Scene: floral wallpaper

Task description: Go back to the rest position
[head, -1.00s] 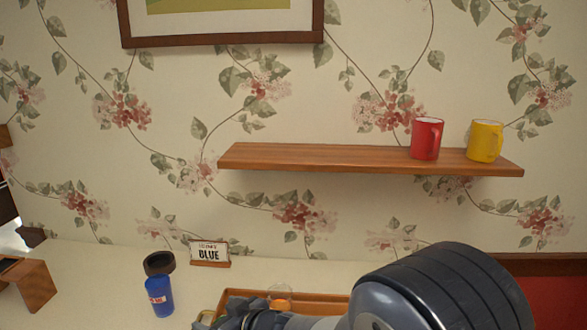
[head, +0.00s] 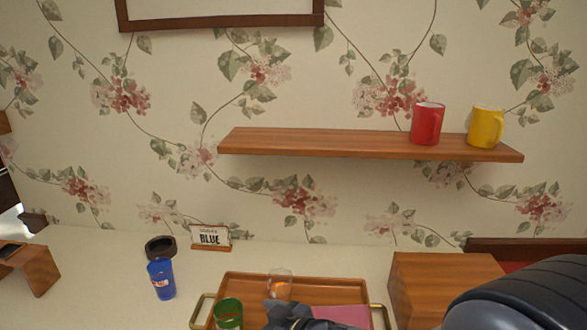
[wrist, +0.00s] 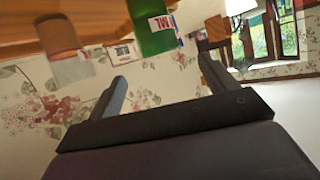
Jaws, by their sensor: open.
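My gripper (wrist: 165,78) is open and empty in the wrist view, with its two dark fingers spread apart.
A wooden box (head: 440,280) is to the right. A wall shelf (head: 340,143) holds a red mug (head: 426,124) and a yellow mug (head: 486,127).

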